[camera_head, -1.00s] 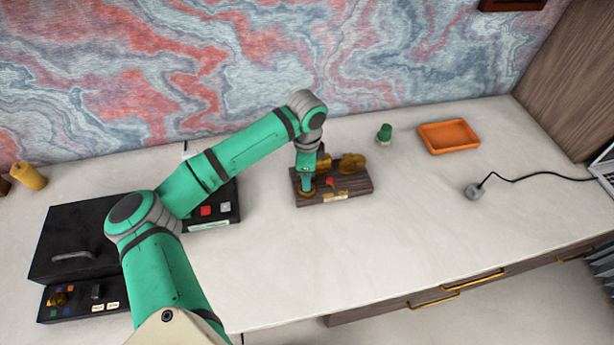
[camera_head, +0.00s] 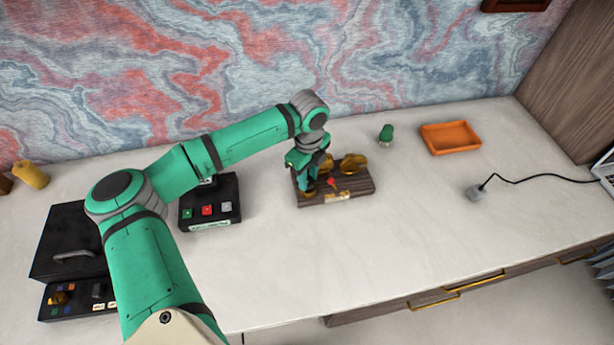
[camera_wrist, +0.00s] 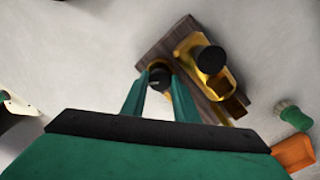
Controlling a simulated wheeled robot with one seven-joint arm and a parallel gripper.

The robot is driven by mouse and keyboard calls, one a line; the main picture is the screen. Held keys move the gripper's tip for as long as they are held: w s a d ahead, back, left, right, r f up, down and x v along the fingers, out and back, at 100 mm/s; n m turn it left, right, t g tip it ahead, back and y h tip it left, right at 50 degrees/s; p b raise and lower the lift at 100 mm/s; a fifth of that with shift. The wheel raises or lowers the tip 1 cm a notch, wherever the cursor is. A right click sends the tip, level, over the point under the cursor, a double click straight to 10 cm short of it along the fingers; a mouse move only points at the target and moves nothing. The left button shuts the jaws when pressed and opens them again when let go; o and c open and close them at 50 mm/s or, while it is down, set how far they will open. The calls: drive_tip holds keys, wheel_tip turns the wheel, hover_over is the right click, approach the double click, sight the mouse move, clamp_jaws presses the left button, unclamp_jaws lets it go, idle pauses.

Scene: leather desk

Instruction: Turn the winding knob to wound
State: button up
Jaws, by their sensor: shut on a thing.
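The winding knob (camera_wrist: 160,76) is a dark round cap on a brass base at one end of a brown wooden board (camera_head: 352,190). The wrist view shows my gripper (camera_wrist: 160,84) with its two green fingers on either side of the knob, shut on it. In the head view my gripper (camera_head: 308,186) comes down over the board's left part and mostly hides the knob. A brass mechanism (camera_head: 352,164) stands on the board beside it, also seen in the wrist view (camera_wrist: 205,62). A small red pointer (camera_head: 332,182) and a pale label (camera_head: 338,196) are on the board.
A black box with coloured buttons (camera_head: 208,212) stands left of the board, and a dark lidded case (camera_head: 70,240) is farther left. A green-topped item (camera_head: 386,134) and an orange tray (camera_head: 450,138) lie right. The front desk surface is clear.

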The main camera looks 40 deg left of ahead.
drive_tip(key=m, duration=0.4)
drive_tip(key=shift+d+m, duration=0.15)
drive_tip(key=shift+m, duration=0.25)
drive_tip(key=m, duration=0.6)
drive_tip(key=shift+s, duration=0.1)
drive_tip(key=m, duration=0.4)
drive_tip(key=shift+m, duration=0.4)
drive_tip(key=m, duration=1)
drive_tip(key=shift+m, duration=0.4)
drive_tip(key=m, duration=0.4)
drive_tip(key=shift+m, duration=0.3)
drive_tip(key=m, duration=0.5)
drive_tip(key=shift+a, duration=0.2)
drive_tip(key=m, duration=0.4)
drive_tip(key=shift+m, duration=0.4)
